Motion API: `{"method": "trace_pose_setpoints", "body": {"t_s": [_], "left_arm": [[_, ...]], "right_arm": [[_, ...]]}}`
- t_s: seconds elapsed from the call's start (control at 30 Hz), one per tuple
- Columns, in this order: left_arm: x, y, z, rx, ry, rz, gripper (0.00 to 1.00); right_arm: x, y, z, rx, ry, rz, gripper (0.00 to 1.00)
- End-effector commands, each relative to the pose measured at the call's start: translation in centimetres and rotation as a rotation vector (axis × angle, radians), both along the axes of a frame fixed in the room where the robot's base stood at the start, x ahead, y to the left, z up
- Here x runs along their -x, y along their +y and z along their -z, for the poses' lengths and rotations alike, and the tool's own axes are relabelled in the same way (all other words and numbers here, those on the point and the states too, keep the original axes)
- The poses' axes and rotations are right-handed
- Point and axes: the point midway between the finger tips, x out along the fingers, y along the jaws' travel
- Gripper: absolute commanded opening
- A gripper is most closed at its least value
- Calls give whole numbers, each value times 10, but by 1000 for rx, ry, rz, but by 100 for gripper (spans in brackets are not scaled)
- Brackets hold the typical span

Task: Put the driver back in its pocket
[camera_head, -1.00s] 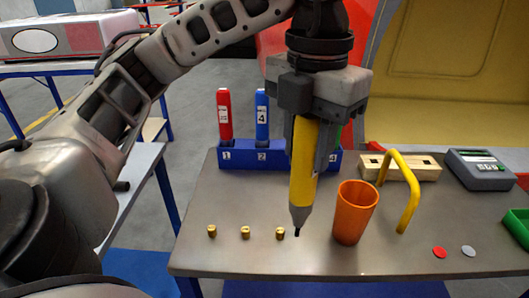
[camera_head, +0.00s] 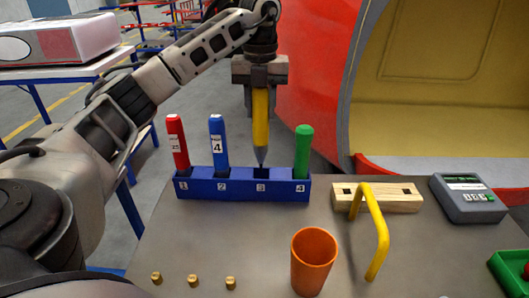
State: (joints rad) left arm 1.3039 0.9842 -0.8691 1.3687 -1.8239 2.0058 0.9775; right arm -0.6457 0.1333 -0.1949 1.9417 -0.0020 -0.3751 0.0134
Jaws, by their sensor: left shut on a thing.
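My left gripper (camera_head: 260,86) is shut on a yellow driver (camera_head: 261,118). The driver hangs upright, its grey tip pointing down, at or just above the pocket marked 3 of the blue holder (camera_head: 243,195). I cannot tell whether the tip is inside the opening. A red driver (camera_head: 177,143) stands in pocket 1, a blue driver (camera_head: 218,140) in pocket 2 and a green driver (camera_head: 303,150) in pocket 4. My right gripper is not in view.
An orange cup (camera_head: 314,262) and several brass pieces (camera_head: 194,281) are at the table's front. A yellow handle (camera_head: 379,235) arches beside a wooden block (camera_head: 399,196). A grey device (camera_head: 468,198) and a green tray (camera_head: 511,275) are at right. The table's middle (camera_head: 240,238) is clear.

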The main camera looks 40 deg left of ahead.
Motion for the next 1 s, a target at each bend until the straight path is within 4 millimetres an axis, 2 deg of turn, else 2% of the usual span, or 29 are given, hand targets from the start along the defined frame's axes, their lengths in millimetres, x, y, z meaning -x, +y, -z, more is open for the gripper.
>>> {"method": "trace_pose_setpoints", "body": {"t_s": [0.1,0.27,0.5,0.97,1.0], "left_arm": [[1,0,21,0,1,1,8],[0,0,34,0,-1,1,8],[0,-1,64,0,-1,2,8],[0,-1,74,1,-3,2,8],[0,-1,74,0,-1,2,42]], "right_arm": [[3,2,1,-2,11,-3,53],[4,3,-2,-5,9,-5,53],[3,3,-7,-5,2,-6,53],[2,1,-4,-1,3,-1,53],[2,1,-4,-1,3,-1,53]]}}
